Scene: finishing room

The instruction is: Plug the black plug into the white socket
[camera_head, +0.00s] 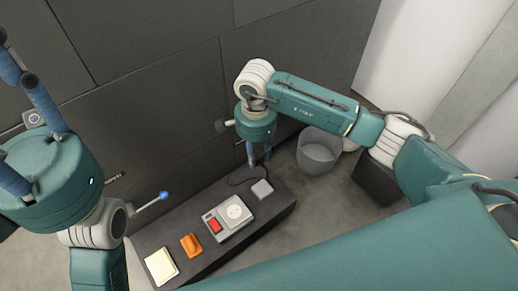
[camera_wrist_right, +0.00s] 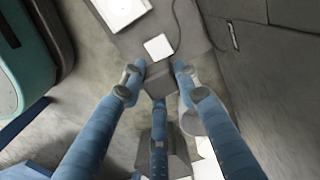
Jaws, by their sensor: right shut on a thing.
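The white socket (camera_head: 235,212) is a round face on a pale grey unit with a red switch (camera_head: 214,225), on the dark bench (camera_head: 274,216). The unit's edge shows at the top of the right wrist view (camera_wrist_right: 122,8). My right gripper (camera_head: 257,163) points down above the bench's far end, behind the socket. It is shut on the black plug, which its fingers mostly hide; a thin black cable (camera_head: 234,180) leads towards it. The right gripper's blue fingers fill the wrist view (camera_wrist_right: 158,80). My left gripper (camera_head: 38,120) is at the left, its fingers spread and empty.
An orange object (camera_head: 191,244) and a cream pad (camera_head: 161,265) lie on the near bench. A dark panelled wall (camera_head: 150,100) runs behind. A grey bin (camera_head: 320,150) stands on the floor beyond the bench.

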